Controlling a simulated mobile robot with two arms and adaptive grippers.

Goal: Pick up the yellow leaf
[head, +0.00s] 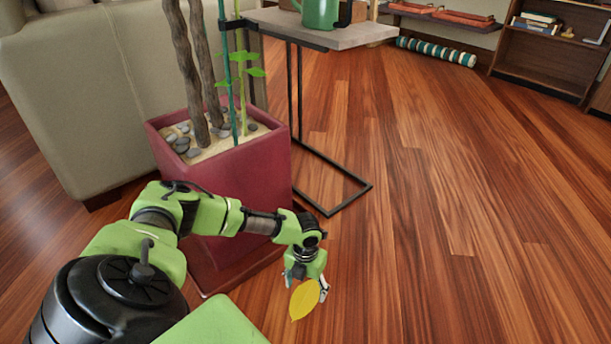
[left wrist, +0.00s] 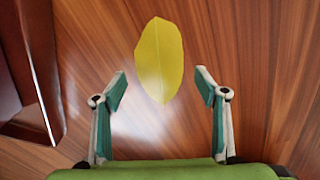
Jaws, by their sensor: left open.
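The yellow leaf (head: 304,299) shows over the wooden floor, just in front of the red planter. My left gripper (head: 306,279) reaches down above it, and its fingers partly overlap the leaf in the head view. In the left wrist view the leaf (left wrist: 160,58) lies ahead of the fingertips, with its lower tip pointing between them. My left gripper (left wrist: 161,91) is open there, with a finger on each side and nothing held. Whether the fingers touch the leaf cannot be told. My right gripper is not in view.
A red square planter (head: 240,180) with stones and plant stems stands close to my left arm; its edge (left wrist: 30,80) shows in the left wrist view. A beige sofa (head: 95,90) is behind it. A side table (head: 330,32) with a green watering can (head: 320,13) stands behind. Floor to the right is clear.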

